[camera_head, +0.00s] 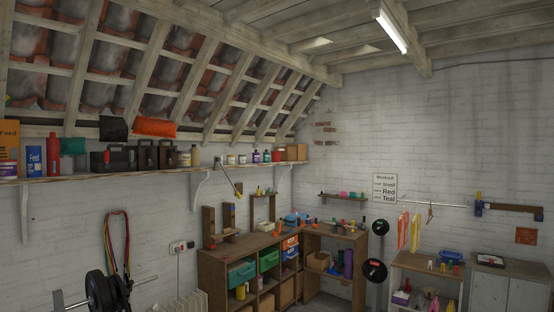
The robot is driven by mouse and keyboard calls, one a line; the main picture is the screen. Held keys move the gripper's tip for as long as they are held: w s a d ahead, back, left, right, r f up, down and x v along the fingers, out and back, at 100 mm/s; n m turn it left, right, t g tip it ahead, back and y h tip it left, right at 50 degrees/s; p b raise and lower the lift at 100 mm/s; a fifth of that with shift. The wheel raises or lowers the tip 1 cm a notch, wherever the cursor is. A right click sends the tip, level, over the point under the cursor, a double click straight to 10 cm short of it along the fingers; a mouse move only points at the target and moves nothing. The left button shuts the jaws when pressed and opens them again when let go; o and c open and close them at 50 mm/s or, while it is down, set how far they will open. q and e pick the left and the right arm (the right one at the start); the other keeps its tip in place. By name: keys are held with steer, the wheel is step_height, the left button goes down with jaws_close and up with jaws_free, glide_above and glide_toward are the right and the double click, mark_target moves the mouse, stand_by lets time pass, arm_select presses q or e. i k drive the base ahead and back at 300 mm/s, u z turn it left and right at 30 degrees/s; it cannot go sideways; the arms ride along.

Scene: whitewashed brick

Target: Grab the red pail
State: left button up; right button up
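I cannot make out a red pail for certain in the head view. Red things that show are a tall red bottle-like container (53,155) on the long wall shelf at the left and a small red item (276,156) toward that shelf's far end. A small red object (435,304) stands low at the bottom right, partly cut off by the frame edge. Neither of my grippers is in view.
The long shelf (100,174) runs along the left wall. A wooden cubby unit (212,267) with bins stands in the corner. A wooden rack (425,264) and a grey cabinet (490,290) stand at the right. Weight plates (103,292) are at lower left. The floor is mostly hidden.

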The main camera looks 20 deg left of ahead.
mark_target(276, 155)
steer(key=u, duration=0.05)
steer(key=i, duration=2.8)
steer(key=u, duration=0.35)
steer(key=i, duration=2.2)
steer(key=u, duration=0.85)
steer(key=i, duration=2.35)
steer(key=u, duration=0.7)
